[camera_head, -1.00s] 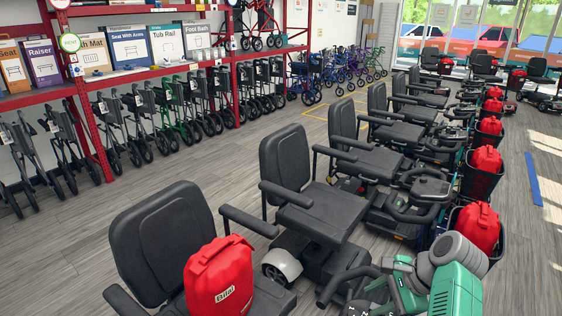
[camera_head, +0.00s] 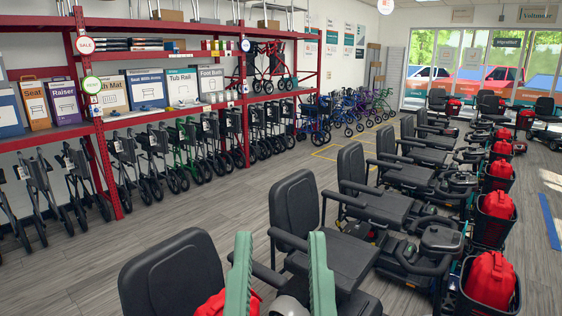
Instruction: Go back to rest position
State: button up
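My gripper (camera_head: 280,238) is in the bottom middle of the head view. Its two green fingers point up and stand wide apart. No object shows held between them; parts of the scooters behind are seen through the gap. A red bag (camera_head: 215,305) on the nearest scooter seat (camera_head: 178,262) is mostly hidden behind the left finger and the bottom edge of the picture.
A row of black scooters runs from the bottom middle to the far right. Red bags sit in their front baskets, such as this red bag (camera_head: 491,281). Red shelving (camera_head: 104,160) with folded walkers lines the left wall. Grey floor (camera_head: 150,222) between them is clear.

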notch_tip(320, 180, up, 31)
jog(key=p, duration=2.7)
jog(key=shift+w+a+r+p, duration=0.15)
jog(key=shift+w+r+p, duration=0.05)
jog(key=shift+p, duration=0.2)
